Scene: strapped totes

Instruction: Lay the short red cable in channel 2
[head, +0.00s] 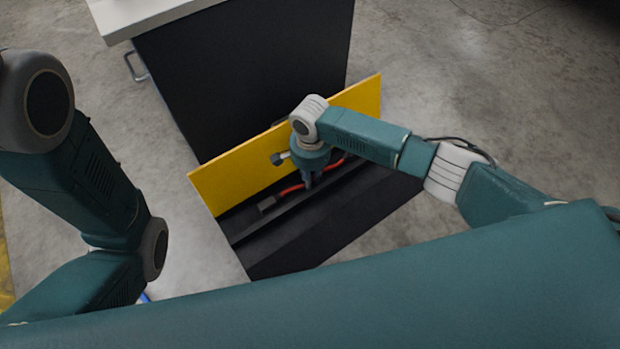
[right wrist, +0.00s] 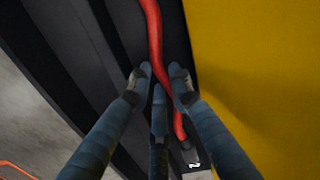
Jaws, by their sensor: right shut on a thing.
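The red cable (head: 291,189) runs along the black channelled tray (head: 300,232) beside a yellow panel, and a dark end piece (head: 267,205) shows at its left end. In the right wrist view the red cable (right wrist: 155,40) passes between the fingers of my right gripper (right wrist: 161,78), which is shut on it. My right gripper (head: 308,183) points down over the tray in the head view. A small label reading 2 (right wrist: 195,165) sits near the cable's lower end. I cannot tell whether the cable rests on the channel floor. My left gripper is out of view.
The yellow panel (head: 240,169) stands upright along the tray's far side, close to my right gripper. A dark cabinet (head: 240,75) with a pale top is behind it. A thin orange line (right wrist: 15,165) lies at lower left in the wrist view. Concrete floor (head: 450,80) is open at right.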

